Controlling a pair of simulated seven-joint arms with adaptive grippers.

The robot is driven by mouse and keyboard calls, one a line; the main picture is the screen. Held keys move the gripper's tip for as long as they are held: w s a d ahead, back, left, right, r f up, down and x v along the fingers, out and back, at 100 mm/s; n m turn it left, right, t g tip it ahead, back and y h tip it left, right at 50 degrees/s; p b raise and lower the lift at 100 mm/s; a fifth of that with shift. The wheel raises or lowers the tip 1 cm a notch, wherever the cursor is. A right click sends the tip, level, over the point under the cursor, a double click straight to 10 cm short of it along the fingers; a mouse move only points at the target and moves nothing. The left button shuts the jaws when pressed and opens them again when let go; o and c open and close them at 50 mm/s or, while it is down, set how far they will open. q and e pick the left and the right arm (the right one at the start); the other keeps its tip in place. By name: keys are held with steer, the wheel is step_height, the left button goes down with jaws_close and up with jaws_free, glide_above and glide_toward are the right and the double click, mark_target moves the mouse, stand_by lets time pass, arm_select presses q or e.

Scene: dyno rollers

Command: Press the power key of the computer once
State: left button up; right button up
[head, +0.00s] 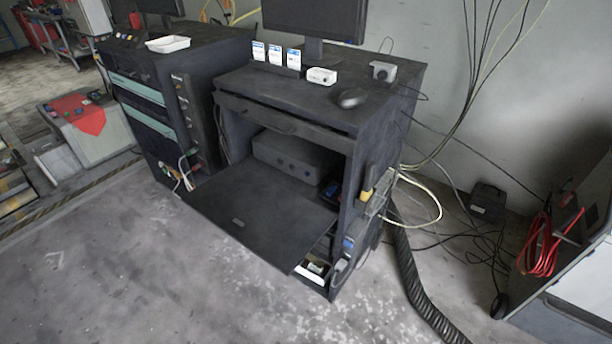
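A dark grey computer-like box (296,158) sits inside the open upper compartment of the black cabinet (340,190). Its front faces out and carries a few small round features, too small to tell which is a power key. The cabinet's door panel (262,212) is folded down and juts out in front of the box. A black monitor (314,20) stands on top of the cabinet, cut off by the picture's upper edge. Neither of my grippers is in view.
A mouse (351,98), a small white box (321,76) and several cards (275,54) lie or stand on the cabinet top. A second black cabinet (160,100) stands to the left. Cables and a ribbed black hose (412,275) are at the right. The floor in front is clear.

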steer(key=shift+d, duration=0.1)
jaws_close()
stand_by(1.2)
